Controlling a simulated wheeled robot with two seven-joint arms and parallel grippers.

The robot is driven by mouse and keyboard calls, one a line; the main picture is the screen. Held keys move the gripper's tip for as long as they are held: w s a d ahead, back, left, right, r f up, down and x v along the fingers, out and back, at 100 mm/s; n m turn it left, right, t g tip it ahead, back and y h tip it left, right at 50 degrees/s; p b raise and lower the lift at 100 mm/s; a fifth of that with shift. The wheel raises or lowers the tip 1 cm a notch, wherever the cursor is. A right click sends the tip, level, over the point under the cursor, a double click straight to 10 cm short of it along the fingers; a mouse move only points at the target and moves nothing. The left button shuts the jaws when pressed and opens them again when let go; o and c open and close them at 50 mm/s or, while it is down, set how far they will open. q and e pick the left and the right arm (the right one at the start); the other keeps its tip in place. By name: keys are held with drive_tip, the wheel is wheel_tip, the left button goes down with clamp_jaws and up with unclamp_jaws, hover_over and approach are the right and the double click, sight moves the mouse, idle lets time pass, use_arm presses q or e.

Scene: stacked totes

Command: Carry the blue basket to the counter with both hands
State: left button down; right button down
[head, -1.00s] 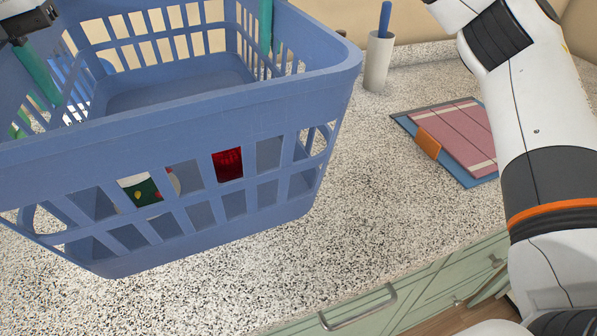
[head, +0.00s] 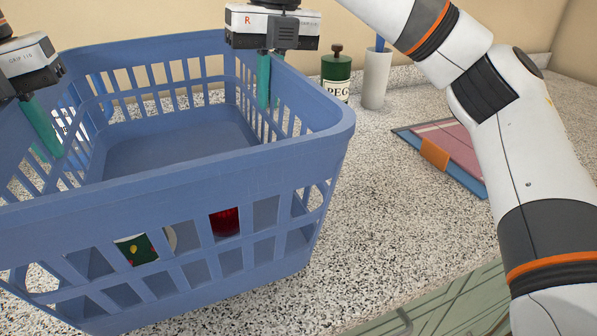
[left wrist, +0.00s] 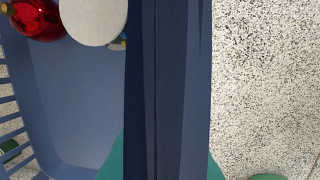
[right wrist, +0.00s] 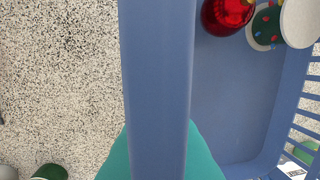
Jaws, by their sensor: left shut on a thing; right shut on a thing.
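The blue basket (head: 190,170) fills the left and middle of the head view, over the speckled counter (head: 390,215). I cannot tell whether its bottom touches the counter. My left gripper (head: 45,130) is shut on the basket's left side rim. My right gripper (head: 268,85) is shut on its right side rim. In the wrist views, green fingers straddle the rim, in the left wrist view (left wrist: 168,90) and the right wrist view (right wrist: 157,80). Inside the basket lie a red shiny object (head: 224,222) and a green patterned can-like item (head: 137,248), partly hidden by the wall.
Behind the basket on the counter stand a green jar (head: 336,75) with a partly hidden label and a white cup (head: 375,78) holding a blue-handled item. A pink and blue folder-like item (head: 445,150) lies to the right. Green drawers (head: 440,300) are below the counter's front edge.

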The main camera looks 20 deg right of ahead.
sight(58, 169)
use_arm(q)
drive_tip(key=shift+a+f, duration=0.15)
use_arm(e)
drive_tip(key=shift+d+f, duration=0.15)
